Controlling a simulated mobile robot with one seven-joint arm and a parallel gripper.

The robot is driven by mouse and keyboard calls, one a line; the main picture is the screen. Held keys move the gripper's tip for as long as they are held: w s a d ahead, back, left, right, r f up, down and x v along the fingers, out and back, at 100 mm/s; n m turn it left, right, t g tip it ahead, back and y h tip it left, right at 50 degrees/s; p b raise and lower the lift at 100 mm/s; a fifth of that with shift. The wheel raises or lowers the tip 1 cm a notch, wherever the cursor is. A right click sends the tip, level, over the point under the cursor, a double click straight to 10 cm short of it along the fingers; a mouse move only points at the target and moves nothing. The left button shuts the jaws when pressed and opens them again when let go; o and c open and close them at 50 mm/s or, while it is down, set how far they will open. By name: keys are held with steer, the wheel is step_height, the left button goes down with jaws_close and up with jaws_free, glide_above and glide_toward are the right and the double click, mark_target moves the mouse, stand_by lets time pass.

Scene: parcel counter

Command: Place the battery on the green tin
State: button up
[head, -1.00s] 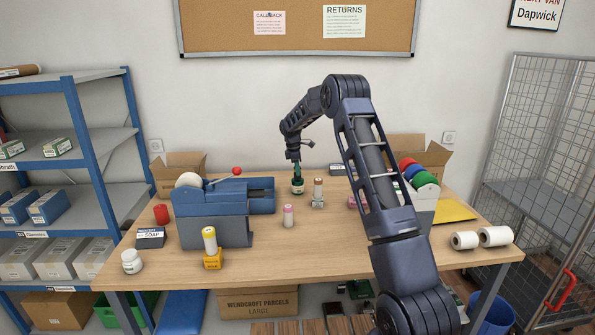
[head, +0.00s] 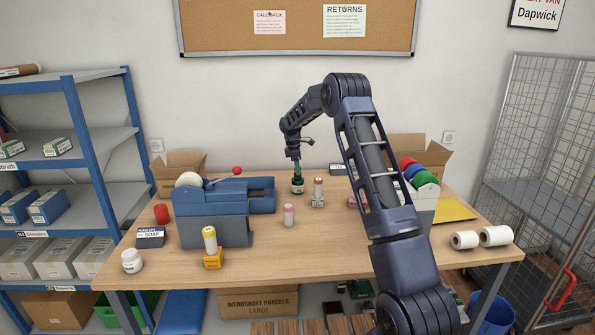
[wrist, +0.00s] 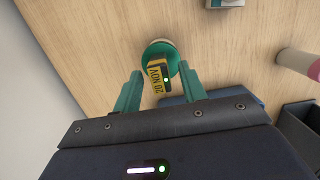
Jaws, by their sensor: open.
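The green tin (wrist: 151,50) stands on the table, seen from above in the wrist view. In the head view it shows small near the back middle of the table (head: 297,189). The battery (wrist: 157,76), a yellow and black block with lettering, appears to rest on the tin's top, towards my side of it. My gripper (wrist: 160,84) is open, with one green finger on each side of the battery and a gap to it on both sides. In the head view my gripper (head: 297,172) is just above the tin, and the battery cannot be made out there.
A blue machine with a red knob (head: 213,218) stands left of the tin. A pink-and-white cylinder (head: 288,216) stands in front, and another cylinder on a small base (head: 318,193) stands close right. The front middle is clear.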

step_height(320, 180, up, 10)
steer(key=a+r, duration=0.1)
steer(key=a, duration=0.1)
steer(key=s+d+r+m+t, duration=0.1)
steer(key=s+d+r+m, duration=0.25)
steer(key=s+r, duration=0.4)
steer(key=s+d+r+m+y, duration=0.15)
steer(key=s+d+r, duration=0.3)
steer(key=s, duration=0.55)
steer(key=s+d+r+m+t+h, duration=0.1)
steer(key=s+d+r+m, duration=0.3)
steer(key=s, duration=0.5)
steer(key=s+d+f+m+t, duration=0.1)
steer(key=s+d+f+m, duration=0.1)
steer(key=s, duration=0.9)
steer(key=s+d+f+m+y, duration=0.1)
steer(key=s+m, duration=0.3)
steer(key=s, duration=0.6)
steer(key=s+d+f+m+t, duration=0.1)
steer(key=s+d+f+m, duration=0.2)
steer(key=s, duration=0.8)
steer(key=shift+s+d+f+t, duration=0.15)
steer(key=shift+s+d+t, duration=0.15)
steer(key=shift+d, duration=0.3)
